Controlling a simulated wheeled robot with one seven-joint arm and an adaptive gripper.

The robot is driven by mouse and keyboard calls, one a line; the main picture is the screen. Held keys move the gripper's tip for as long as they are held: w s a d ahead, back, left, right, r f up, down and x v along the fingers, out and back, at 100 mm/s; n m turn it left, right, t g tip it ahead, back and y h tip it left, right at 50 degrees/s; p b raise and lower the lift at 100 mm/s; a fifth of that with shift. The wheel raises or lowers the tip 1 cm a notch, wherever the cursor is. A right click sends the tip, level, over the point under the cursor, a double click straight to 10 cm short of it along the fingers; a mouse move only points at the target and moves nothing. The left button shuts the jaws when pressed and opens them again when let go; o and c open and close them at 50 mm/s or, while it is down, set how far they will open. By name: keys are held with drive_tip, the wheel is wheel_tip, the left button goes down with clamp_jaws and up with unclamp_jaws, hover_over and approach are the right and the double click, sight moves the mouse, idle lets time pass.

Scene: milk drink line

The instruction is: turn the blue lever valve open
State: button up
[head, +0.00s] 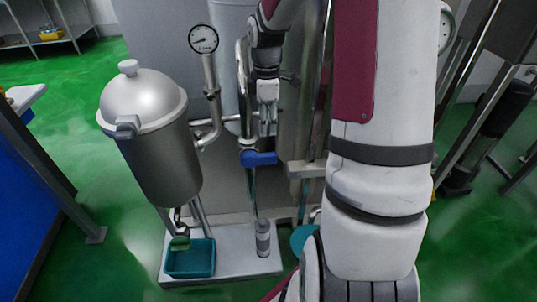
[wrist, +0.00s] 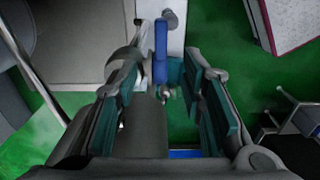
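The blue lever (head: 258,158) sits on the vertical pipe right of the steel pot and points to the right in the head view. In the wrist view the blue lever (wrist: 160,48) runs up the picture, its near end between my fingertips. My gripper (head: 267,132) is just above the lever in the head view. In the wrist view my gripper (wrist: 161,75) is open, with a teal pad on each side of the lever and gaps between. No clear contact shows. The valve body is partly hidden.
A lidded steel pot (head: 155,140) stands left of the pipes, with a pressure gauge (head: 203,39) behind it. A teal bin (head: 190,260) sits on the base plate (head: 230,267) below. Pipes stand close around my gripper.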

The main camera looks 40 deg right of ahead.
sight(266, 154)
wheel_tip(266, 154, down, 13)
drive_tip(key=b, duration=0.4)
drive_tip(key=shift+a, duration=0.1)
drive_tip(key=shift+c, duration=0.6)
clamp_jaws()
